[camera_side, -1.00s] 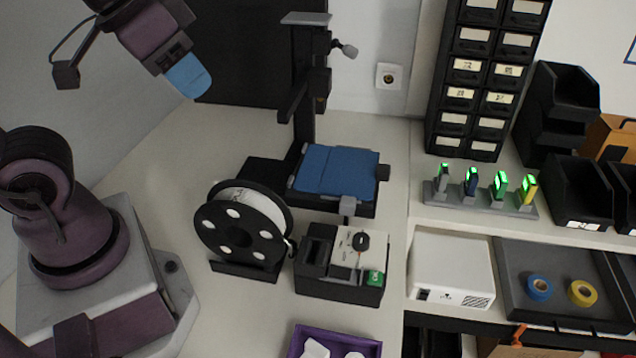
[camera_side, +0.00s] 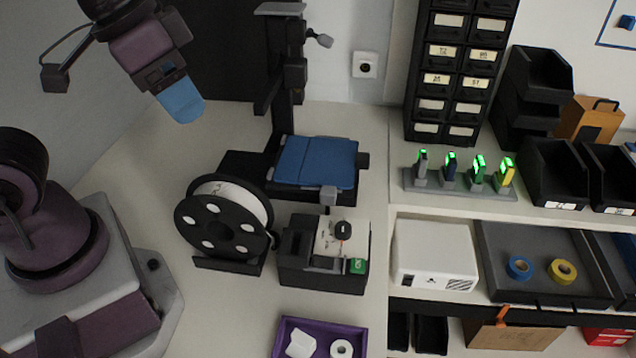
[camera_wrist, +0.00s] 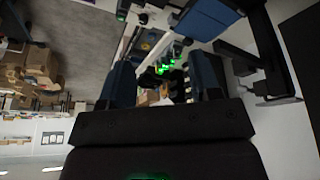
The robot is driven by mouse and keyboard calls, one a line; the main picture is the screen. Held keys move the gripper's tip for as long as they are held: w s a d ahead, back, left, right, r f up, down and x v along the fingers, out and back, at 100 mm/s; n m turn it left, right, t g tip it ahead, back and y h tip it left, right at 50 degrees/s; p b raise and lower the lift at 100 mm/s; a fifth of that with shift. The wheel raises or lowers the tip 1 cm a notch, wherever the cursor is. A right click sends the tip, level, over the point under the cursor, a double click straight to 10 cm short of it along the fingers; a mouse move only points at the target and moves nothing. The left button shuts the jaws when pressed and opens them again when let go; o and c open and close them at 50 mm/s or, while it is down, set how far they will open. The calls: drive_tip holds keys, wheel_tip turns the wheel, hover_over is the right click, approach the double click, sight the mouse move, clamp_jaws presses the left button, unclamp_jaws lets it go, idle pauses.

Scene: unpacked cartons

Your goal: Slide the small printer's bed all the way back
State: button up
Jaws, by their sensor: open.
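The small printer (camera_side: 284,75) stands behind the spool, with a dark upright column and a side arm. Its blue bed (camera_side: 316,162) lies flat on the dark base, with a grey tab (camera_side: 328,196) at its front edge. My gripper (camera_side: 182,105) hangs in the air to the left of the printer and above the bed's level, apart from both. Its blue fingers overlap in the side view. In the wrist view my gripper (camera_wrist: 165,80) shows two separated fingers with nothing held between them. A blue part, which looks like the bed (camera_wrist: 207,18), shows at the upper right there.
A filament spool (camera_side: 222,222) and a dark control box (camera_side: 325,255) stand in front of the printer. A purple tray (camera_side: 318,339) is nearer the front. A drawer cabinet (camera_side: 460,75) and lit green devices (camera_side: 463,178) are to the right.

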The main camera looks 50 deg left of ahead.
drive_tip(key=w+d+f+g, duration=0.3)
drive_tip(key=w+d+f, duration=0.1)
drive_tip(key=w+f, duration=0.15)
drive_tip(key=n+t+y, duration=0.2)
drive_tip(key=n+y, duration=0.2)
drive_tip(key=n, duration=0.6)
approach(328, 191)
drive_tip(key=x, duration=0.9)
drive_tip(key=shift+f, duration=0.1)
